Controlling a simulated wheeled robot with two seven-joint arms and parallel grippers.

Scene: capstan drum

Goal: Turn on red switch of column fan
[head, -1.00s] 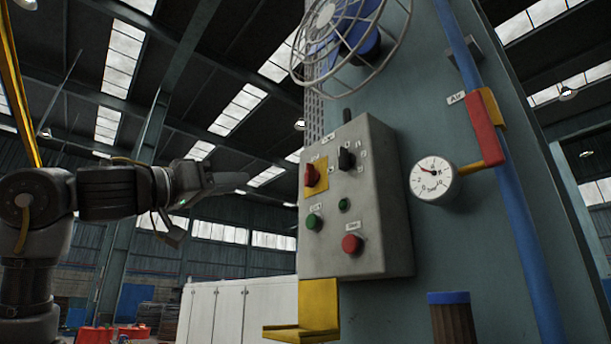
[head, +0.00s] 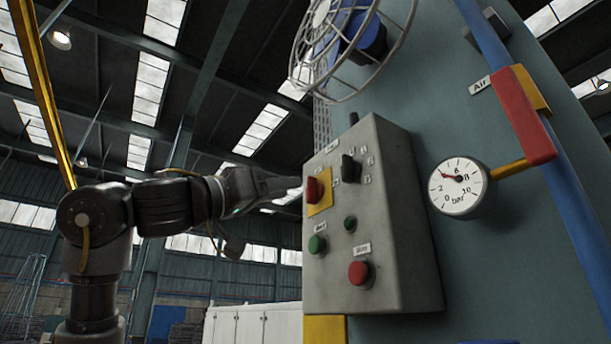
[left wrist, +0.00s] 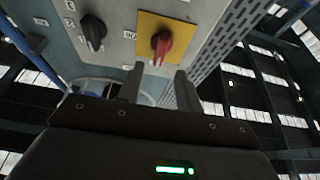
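The red rotary switch (head: 313,191) sits on a yellow plate at the upper left of the grey control box (head: 395,235). The box is fixed to the blue-grey column below the caged fan (head: 345,40). My left gripper (head: 290,186) is level with the switch at its left, its fingertips close to it. In the left wrist view the red switch (left wrist: 162,45) lies ahead of the gripper (left wrist: 160,82), about between the two separated fingers. The gripper is open and empty. I cannot tell whether a fingertip touches the switch. My right gripper is not in view.
Beside the red switch are a black selector (head: 350,168), a green button (head: 317,244), a small dark-green lamp (head: 350,224) and a red button (head: 359,272). A pressure gauge (head: 457,187) and blue pipe stand to the right. Open hall space lies left of the box.

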